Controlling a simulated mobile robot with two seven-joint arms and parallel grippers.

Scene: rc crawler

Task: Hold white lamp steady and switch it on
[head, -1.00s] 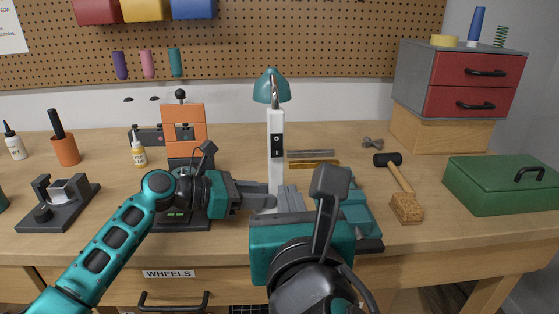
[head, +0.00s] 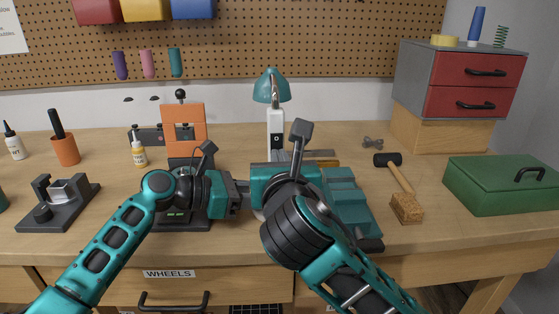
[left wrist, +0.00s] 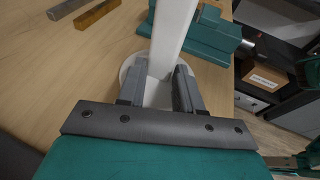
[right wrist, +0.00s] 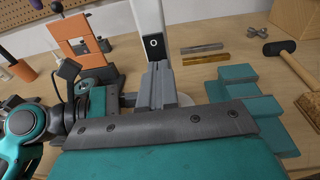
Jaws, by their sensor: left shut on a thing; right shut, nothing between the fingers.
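The white lamp (head: 275,120) stands upright on the bench, with a teal shade (head: 270,85) and a dark switch panel (head: 276,141) on its post. No glow shows under the shade. My left gripper (left wrist: 164,80) is shut on the lower post, just above the round base (left wrist: 130,68). My right gripper (right wrist: 159,72) is shut and empty, its fingertips in front of the lower part of the switch panel (right wrist: 153,46); only the circle mark shows above them. Whether they touch it I cannot tell.
A teal stepped block (head: 347,195) sits right of the lamp, close to my right gripper. Metal and brass bars (right wrist: 206,59) lie behind it. A hammer (head: 397,172), green box (head: 505,185) and orange stand (head: 184,125) stand farther off.

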